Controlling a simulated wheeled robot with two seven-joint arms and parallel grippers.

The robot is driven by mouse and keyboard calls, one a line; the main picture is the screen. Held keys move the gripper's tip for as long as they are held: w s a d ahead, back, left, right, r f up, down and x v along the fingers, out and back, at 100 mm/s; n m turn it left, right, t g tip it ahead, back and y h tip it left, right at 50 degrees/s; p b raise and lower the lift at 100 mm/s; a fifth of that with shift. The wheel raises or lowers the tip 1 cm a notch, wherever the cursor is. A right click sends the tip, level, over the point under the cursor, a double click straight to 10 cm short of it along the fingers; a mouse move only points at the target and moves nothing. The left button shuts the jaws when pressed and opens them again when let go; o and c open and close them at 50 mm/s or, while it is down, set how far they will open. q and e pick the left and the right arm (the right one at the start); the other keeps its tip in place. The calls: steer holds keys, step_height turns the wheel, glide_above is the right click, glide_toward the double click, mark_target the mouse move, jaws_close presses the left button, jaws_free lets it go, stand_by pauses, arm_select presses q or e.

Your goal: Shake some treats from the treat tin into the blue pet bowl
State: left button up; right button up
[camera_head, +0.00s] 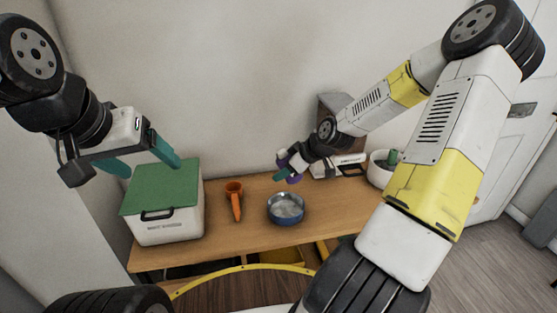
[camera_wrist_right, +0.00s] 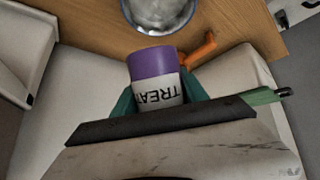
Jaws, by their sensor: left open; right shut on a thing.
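The blue pet bowl (camera_head: 286,208) stands on the wooden table, its inside grey; I cannot tell whether treats lie in it. It also shows at the top of the right wrist view (camera_wrist_right: 158,14). My right gripper (camera_head: 287,173) is shut on the treat tin (camera_head: 297,179), above and behind the bowl. In the right wrist view the tin (camera_wrist_right: 152,64) is purple with a white label, held between teal fingers, its purple end toward the bowl. Its tilt is hard to judge. My left gripper (camera_head: 150,166) is open and empty, above the green-lidded box.
A white box with a green lid (camera_head: 160,190) stands at the table's left. A white pot (camera_head: 379,172) and a grey-white appliance (camera_head: 338,165) are at the right. The table front (camera_head: 330,222) right of the bowl is clear.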

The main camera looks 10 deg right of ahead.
steer(key=shift+s+d+r+n+g, duration=0.15)
steer(key=shift+s+d+n+g, duration=0.15)
steer(key=shift+s+d+n, duration=0.15)
steer(key=s+d+f+n+g+h, duration=0.1)
steer(key=d+f+g+h, duration=0.3)
steer(key=h, duration=0.9)
steer(key=shift+s+d+f+g+h, duration=0.15)
steer(key=shift+s+f+g+h, duration=0.35)
steer(key=shift+f+g, duration=1.2)
steer(key=shift+s+f+n, duration=0.1)
steer(key=shift+n, duration=0.25)
